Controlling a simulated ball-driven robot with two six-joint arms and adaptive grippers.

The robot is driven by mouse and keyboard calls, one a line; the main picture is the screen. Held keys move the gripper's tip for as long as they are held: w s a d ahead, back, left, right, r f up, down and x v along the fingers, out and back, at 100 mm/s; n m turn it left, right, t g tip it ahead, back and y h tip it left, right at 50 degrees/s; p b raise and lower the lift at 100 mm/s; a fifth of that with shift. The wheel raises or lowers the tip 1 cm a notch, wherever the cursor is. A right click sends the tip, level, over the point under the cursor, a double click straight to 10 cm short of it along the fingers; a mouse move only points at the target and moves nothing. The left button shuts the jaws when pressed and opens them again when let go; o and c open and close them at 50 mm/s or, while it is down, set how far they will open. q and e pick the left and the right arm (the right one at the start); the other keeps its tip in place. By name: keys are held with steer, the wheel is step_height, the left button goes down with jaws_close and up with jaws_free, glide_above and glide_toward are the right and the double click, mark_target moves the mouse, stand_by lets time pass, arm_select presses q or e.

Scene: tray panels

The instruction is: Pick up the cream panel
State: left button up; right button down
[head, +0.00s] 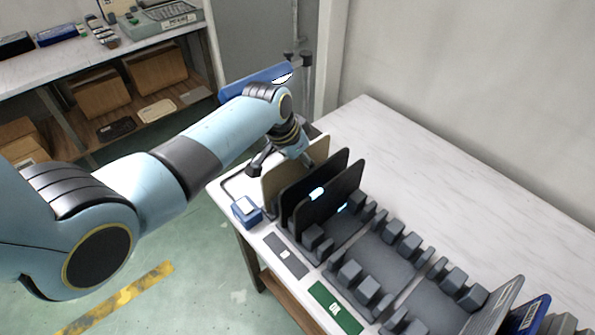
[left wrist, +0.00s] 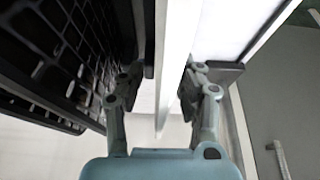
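The cream panel (head: 285,177) stands upright at the left end of the row of panels, and a pale panel face (left wrist: 176,60) fills the middle of the left wrist view. My left gripper (head: 283,161) is over its top edge, one finger on each side. In the left wrist view the fingers (left wrist: 160,85) are apart with the panel between them; I cannot tell whether either one touches it. My right gripper is not in view.
Two dark panels (head: 330,192) stand close to the right of the cream panel. Grey slotted racks (head: 385,255) run along the table (head: 420,150). A blue box (head: 246,210) sits at the table's left edge. Grey and blue panels (head: 525,315) stand at lower right. The table's back is clear.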

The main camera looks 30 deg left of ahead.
arm_select(q)
steer(key=shift+f, duration=0.25)
stand_by(0.3)
steer(key=shift+c, duration=0.4)
jaws_close()
